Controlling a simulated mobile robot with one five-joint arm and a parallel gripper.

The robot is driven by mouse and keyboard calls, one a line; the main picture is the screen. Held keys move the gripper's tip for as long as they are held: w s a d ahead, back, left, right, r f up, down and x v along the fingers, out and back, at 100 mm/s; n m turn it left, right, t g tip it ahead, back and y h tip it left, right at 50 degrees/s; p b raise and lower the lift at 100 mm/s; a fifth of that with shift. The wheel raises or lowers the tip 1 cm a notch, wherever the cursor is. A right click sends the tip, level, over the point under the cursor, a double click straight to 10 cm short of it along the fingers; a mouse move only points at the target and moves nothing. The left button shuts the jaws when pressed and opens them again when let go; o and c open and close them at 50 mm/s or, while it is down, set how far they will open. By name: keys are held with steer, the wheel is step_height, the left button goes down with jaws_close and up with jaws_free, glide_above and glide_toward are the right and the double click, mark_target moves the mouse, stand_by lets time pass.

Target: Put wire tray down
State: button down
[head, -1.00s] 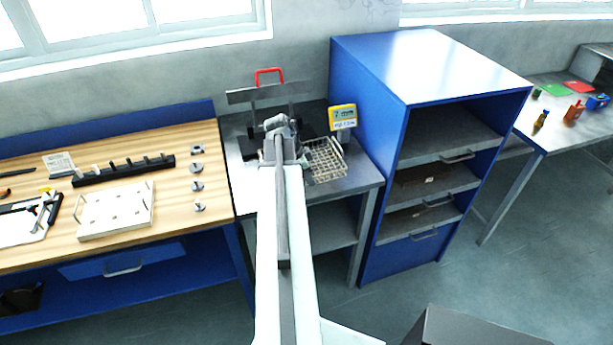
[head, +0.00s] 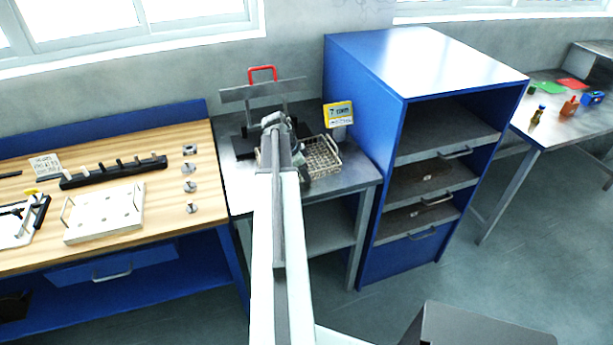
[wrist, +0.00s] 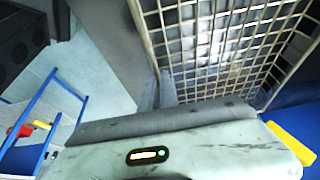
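The wire tray (head: 323,155), a metal mesh basket, is at the grey metal bench (head: 350,178) in the head view, beside and partly behind my arm. It looks about level; whether its underside touches the bench top is hard to tell. In the wrist view the mesh of the wire tray (wrist: 225,45) fills the upper right. My gripper (wrist: 157,92) has its two fingers close together at the tray's rim and appears shut on it. In the head view my arm hides the fingertips.
A yellow-topped display (head: 338,114) stands right of the tray, near the blue cabinet (head: 360,100). A black device with a red handle (head: 262,71) stands behind. The wooden workbench (head: 180,222) on the left holds a white tray (head: 104,213) and small metal parts.

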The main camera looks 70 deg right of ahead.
steer(key=c, duration=1.6)
jaws_free()
steer(key=shift+f, duration=0.1)
steer(key=p+v, duration=1.1)
steer(key=v, duration=0.1)
